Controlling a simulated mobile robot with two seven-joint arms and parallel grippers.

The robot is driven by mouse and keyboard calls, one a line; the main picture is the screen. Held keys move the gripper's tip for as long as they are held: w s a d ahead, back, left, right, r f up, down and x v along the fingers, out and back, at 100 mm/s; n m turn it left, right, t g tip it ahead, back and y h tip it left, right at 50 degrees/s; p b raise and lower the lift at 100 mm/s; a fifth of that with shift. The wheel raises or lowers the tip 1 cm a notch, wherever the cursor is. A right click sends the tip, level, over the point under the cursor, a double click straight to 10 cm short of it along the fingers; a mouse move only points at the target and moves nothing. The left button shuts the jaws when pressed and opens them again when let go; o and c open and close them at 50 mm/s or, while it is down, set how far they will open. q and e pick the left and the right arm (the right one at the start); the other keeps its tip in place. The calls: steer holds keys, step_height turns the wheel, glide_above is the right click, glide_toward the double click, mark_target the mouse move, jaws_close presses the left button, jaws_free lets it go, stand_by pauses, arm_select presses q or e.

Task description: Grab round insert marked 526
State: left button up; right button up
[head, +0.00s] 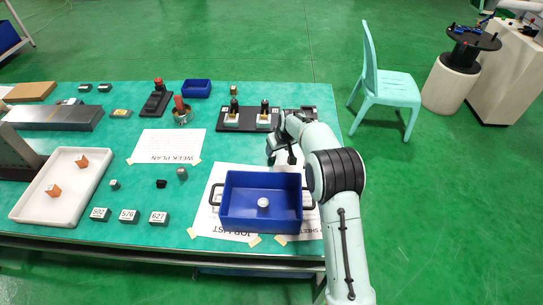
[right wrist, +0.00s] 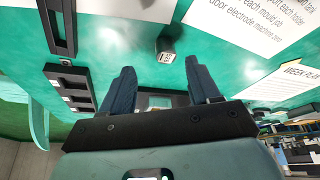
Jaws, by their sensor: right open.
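My right gripper (head: 283,155) is above the table's right side, past the blue bin; it is open and empty. Its two blue-grey fingers (right wrist: 161,85) stand apart in the right wrist view. A small dark piece with a white label (right wrist: 167,43) stands on the green mat beyond the fingertips, apart from them; I cannot read its number. In the head view a round pale piece (head: 263,203) lies in the blue bin (head: 238,222). No number 526 is legible. My left gripper is not in view.
Blocks marked 502 (head: 99,214), 576 (head: 128,216) and 627 (head: 158,217) stand near the front edge. A white tray (head: 35,205) holds two orange pieces. A black holder (head: 207,125) is behind my gripper. A pale green chair (head: 388,88) stands beyond the table.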

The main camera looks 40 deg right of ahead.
steer(key=shift+w+a+p+x, duration=0.1)
steer(key=shift+p+x, duration=0.05)
steer(key=shift+x, duration=0.9)
steer(key=shift+w+a+p+x, duration=0.1)
steer(key=shift+a+p+x, duration=0.05)
steer(key=shift+x, duration=0.9)
steer(key=shift+w+a+p+x, duration=0.1)
steer(key=shift+p+x, duration=0.05)
steer(key=shift+x, duration=0.85)
steer(key=shift+r, duration=0.1)
jaws_close()
